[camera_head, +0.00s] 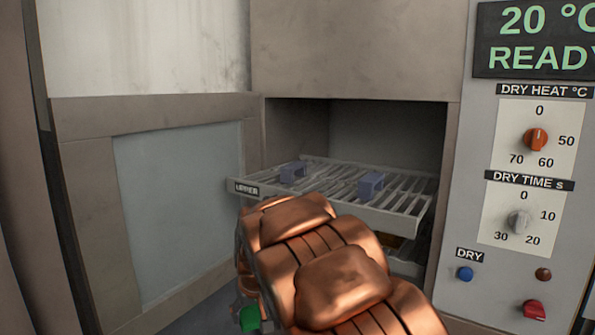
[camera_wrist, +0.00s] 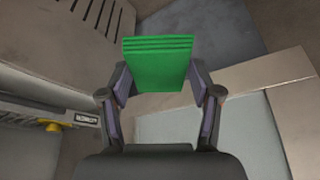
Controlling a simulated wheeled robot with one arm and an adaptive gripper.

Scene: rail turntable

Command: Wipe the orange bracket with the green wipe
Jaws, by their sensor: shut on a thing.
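My gripper (camera_wrist: 160,78) is shut on the green wipe (camera_wrist: 158,62), a folded flat pad gripped at its two sides in the wrist view. In the head view only a bit of the wipe (camera_head: 250,318) shows below my copper-coloured arm, which hides my gripper. An orange-yellow piece (camera_head: 389,241) shows in part under the upper rack in the dryer; it may be the orange bracket. A yellow piece (camera_wrist: 52,127) also shows at the left of the wrist view, by a labelled rack edge, apart from the wipe. I cannot tell whether it is the same piece.
The upper rack (camera_head: 405,217) is pulled out, with two blue-grey brackets (camera_head: 293,172) (camera_head: 370,184) on it. A lower rack (camera_head: 407,265) lies beneath, partly hidden by my arm. The open door (camera_head: 180,200) stands at left. A control panel (camera_head: 520,260) with knobs and buttons is at right.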

